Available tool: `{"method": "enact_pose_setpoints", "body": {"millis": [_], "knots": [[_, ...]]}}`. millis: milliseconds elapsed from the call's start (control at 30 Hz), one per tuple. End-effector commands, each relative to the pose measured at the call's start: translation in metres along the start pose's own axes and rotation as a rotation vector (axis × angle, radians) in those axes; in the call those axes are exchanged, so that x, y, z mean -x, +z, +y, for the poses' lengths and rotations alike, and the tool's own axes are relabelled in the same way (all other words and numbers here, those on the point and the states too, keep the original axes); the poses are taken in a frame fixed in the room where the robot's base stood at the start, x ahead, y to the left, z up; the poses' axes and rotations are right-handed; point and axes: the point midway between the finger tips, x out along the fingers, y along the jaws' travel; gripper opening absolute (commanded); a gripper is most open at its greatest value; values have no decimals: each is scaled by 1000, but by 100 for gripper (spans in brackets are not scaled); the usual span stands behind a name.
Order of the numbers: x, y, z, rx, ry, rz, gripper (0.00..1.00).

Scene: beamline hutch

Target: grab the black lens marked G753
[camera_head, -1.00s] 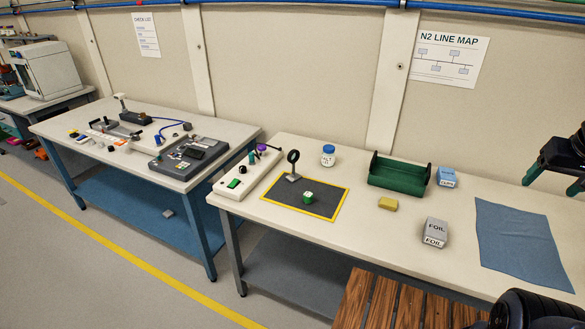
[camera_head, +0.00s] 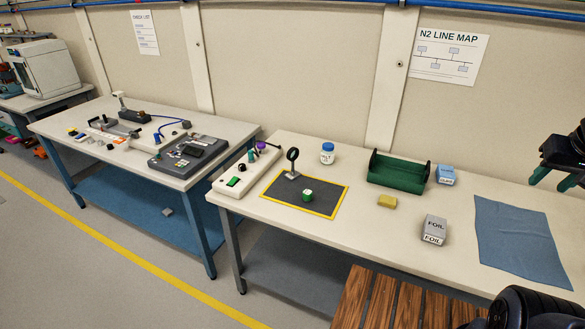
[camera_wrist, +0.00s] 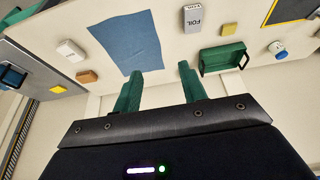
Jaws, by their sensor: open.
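A black ring-shaped lens on a small grey-footed stand (camera_head: 293,155) stands upright at the back left part of the dark mat with a yellow border (camera_head: 275,188). No marking such as G753 can be read on it. My gripper (camera_head: 551,180) is at the right edge of the head view, above the right end of the table, far from the lens. In the wrist view my gripper (camera_wrist: 159,78) has its two green fingers spread apart with nothing between them. The lens does not show clearly in the wrist view.
A green tray (camera_head: 398,173), yellow block (camera_head: 387,201), foil box (camera_head: 434,229) and blue cloth (camera_head: 520,240) lie further right.

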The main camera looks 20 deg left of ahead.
Motion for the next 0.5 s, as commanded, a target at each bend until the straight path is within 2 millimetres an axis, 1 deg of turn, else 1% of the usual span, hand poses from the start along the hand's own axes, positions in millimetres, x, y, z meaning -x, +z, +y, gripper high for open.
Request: {"method": "enact_pose_setpoints", "body": {"millis": [133, 233, 367, 500], "knots": [[1, -6, -2, -2, -2, -3, 42], [2, -21, -7, -9, -6, -13, 42], [5, -55, -20, -27, -12, -31, 42], [4, -95, -39, -53, -15, -53, 42]]}}
